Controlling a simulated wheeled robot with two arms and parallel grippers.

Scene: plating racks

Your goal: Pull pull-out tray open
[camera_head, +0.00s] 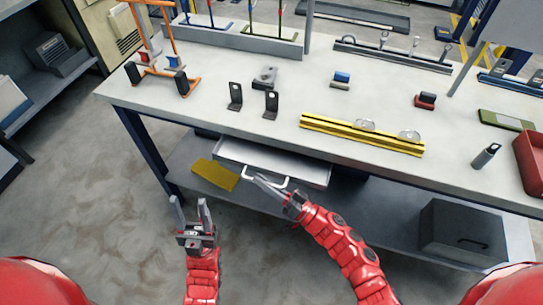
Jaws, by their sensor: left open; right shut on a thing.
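The pull-out tray (285,166) is a light grey, shallow drawer under the worktop's front edge. It stands partly out, with part of its inside showing. My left gripper (190,209) is open and empty, fingers pointing up, in front of the bench and left of the tray.
The worktop (215,103) carries black brackets (235,97), a yellow rail (361,134), an orange rack (160,60) and a red bin (531,160). Below, a shelf holds a yellow mat (215,174) and a dark box (462,231). The floor at left is clear.

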